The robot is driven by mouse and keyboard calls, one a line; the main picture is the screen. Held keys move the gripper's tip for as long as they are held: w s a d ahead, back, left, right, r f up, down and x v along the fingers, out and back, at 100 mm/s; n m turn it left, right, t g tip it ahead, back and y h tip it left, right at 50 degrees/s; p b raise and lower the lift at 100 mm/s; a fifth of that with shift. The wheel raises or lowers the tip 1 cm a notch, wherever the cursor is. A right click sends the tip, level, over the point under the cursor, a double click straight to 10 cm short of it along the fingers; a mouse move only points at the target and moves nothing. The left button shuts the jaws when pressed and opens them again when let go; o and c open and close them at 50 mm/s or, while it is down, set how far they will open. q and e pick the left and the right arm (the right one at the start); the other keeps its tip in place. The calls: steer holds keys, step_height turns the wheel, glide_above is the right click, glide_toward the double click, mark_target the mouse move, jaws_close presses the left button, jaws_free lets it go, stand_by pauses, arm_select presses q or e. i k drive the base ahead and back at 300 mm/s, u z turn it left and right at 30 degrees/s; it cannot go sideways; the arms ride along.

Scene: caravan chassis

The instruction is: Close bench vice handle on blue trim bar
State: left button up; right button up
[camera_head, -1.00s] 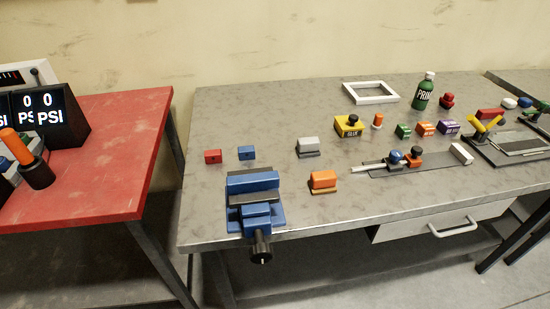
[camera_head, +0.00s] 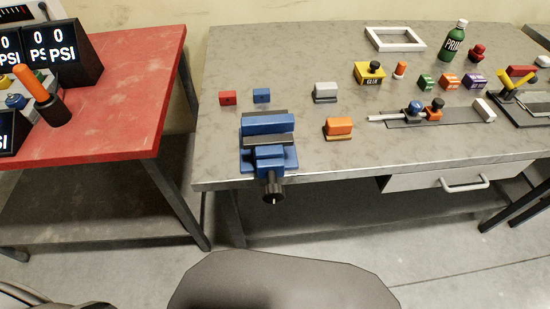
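The blue bench vice (camera_head: 268,126) is fixed at the front left edge of the grey workbench. Its black handle (camera_head: 273,190) sticks out past the edge toward me. Grey jaw strips run across the vice; I cannot tell whether anything is between them. A small blue block (camera_head: 261,96) lies on the bench just behind the vice, with a red block (camera_head: 227,98) to its left. I cannot tell whether the blue block is the blue trim bar; no long blue bar stands out. Neither gripper is in view.
An orange-topped block (camera_head: 339,128) and a grey block (camera_head: 325,92) stand right of the vice. A yellow glue box (camera_head: 369,73), green bottle (camera_head: 455,40) and white frame (camera_head: 394,39) are farther back. A red table (camera_head: 110,110) stands left, across a gap.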

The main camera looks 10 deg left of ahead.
mark_target(273, 192)
steer(key=u, duration=2)
steer(key=k, duration=1.05)
steer(key=z, duration=2.15)
